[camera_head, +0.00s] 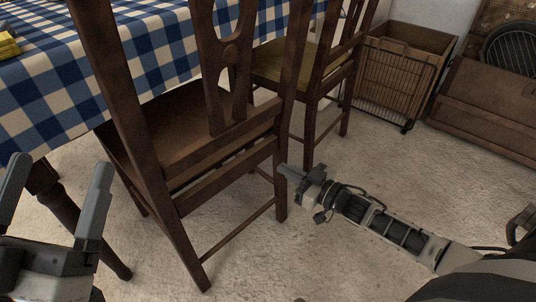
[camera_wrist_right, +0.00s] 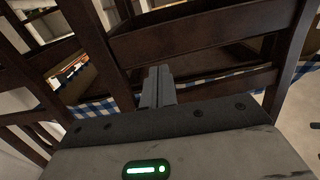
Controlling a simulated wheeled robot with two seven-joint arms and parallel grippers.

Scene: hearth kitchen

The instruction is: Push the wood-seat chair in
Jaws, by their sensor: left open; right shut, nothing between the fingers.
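The dark wood-seat chair (camera_head: 180,122) stands upright at the table, its back towards me. Its front seat edge is near the hanging edge of the blue checked tablecloth (camera_head: 150,52). My right gripper (camera_head: 287,171) is shut and empty, its tips beside the chair's right rear leg in the head view. In the right wrist view its fingers (camera_wrist_right: 157,86) point at dark wooden chair bars (camera_wrist_right: 190,42); I cannot tell whether they touch. My left gripper (camera_head: 57,178) is open and empty at the lower left, left of the chair and near a table leg (camera_head: 75,220).
A second chair with an olive seat (camera_head: 285,62) stands just beyond, to the right. A wooden crate (camera_head: 400,75) and a brown chest-like box (camera_head: 490,105) stand at the back right. The pale carpet (camera_head: 350,160) between is clear. A yellow item (camera_head: 8,45) lies on the table.

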